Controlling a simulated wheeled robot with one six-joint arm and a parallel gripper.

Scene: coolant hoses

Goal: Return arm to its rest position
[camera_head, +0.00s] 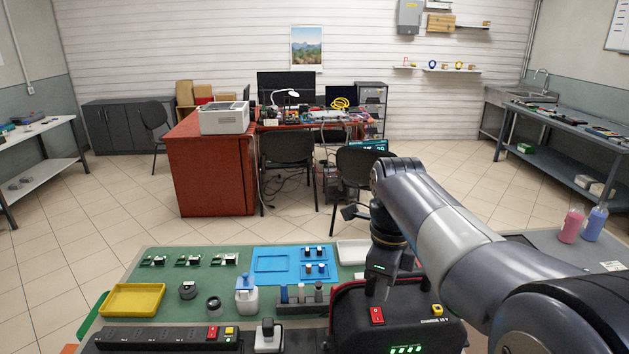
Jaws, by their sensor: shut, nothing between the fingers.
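My arm reaches in from the right side of the head view and bends down at its far end. My gripper (378,287) points downward over the back edge of a black power unit (398,320) with a red switch. Its fingers look closed and hold nothing that I can see. The fingertips are close to the top of the power unit; I cannot tell whether they touch it.
The green-topped bench (170,258) carries a yellow tray (132,300), a blue tray (272,264), a white bottle (247,298) and a black power strip (150,338). Pink (571,226) and blue (595,224) bottles stand at the right. Open floor lies behind the bench.

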